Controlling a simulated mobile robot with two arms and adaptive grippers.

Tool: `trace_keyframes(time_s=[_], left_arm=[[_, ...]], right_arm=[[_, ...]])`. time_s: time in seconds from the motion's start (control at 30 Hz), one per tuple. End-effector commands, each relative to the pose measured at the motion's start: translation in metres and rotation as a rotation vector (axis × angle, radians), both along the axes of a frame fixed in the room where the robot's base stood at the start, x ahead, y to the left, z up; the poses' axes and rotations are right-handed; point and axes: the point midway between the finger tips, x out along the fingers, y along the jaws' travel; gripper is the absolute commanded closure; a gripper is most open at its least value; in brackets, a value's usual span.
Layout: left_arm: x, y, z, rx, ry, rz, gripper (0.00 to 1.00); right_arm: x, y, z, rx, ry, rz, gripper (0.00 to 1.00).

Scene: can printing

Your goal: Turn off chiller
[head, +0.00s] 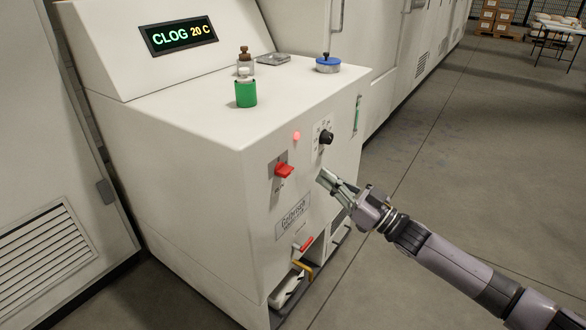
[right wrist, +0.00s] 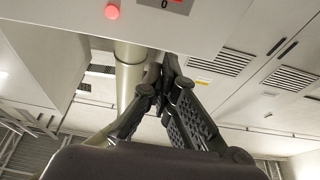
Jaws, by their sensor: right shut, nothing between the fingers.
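The chiller (head: 190,145) is a white cabinet whose display (head: 178,35) reads "CLOG 20 C". A red switch (head: 284,171) sits on a grey plate on its front; I cannot tell its position for sure. A small red light (head: 297,136) glows above it and shows in the right wrist view (right wrist: 112,11). A black knob (head: 326,138) is to the right. My right gripper (head: 323,178) is shut and empty, in front of the panel, right of the switch and below the knob, seemingly apart from both. It also shows in the right wrist view (right wrist: 165,68). My left gripper is out of view.
A green-based bottle (head: 246,90), a brown-capped bottle (head: 244,58) and a blue-lidded jar (head: 328,64) stand on the chiller top. A red handle (head: 304,243) and a yellow part (head: 304,268) are low on the front. The floor (head: 450,140) to the right is clear.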

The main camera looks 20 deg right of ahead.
Motion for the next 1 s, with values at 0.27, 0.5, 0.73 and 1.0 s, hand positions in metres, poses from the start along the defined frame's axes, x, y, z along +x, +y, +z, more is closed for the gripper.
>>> trace_keyframes(time_s=[0.27, 0.5, 0.73, 1.0], left_arm=[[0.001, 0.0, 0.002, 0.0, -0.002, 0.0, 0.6], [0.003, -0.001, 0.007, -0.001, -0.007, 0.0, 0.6], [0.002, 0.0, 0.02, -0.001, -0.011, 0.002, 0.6], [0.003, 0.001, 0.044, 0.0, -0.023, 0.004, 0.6]], right_arm=[[0.016, 0.012, 0.008, 0.0, -0.004, -0.001, 1.0], [0.052, 0.04, 0.024, 0.001, -0.004, -0.001, 1.0], [0.076, 0.058, 0.016, -0.001, 0.005, -0.003, 1.0], [0.075, 0.058, -0.006, 0.0, 0.001, -0.002, 1.0]])
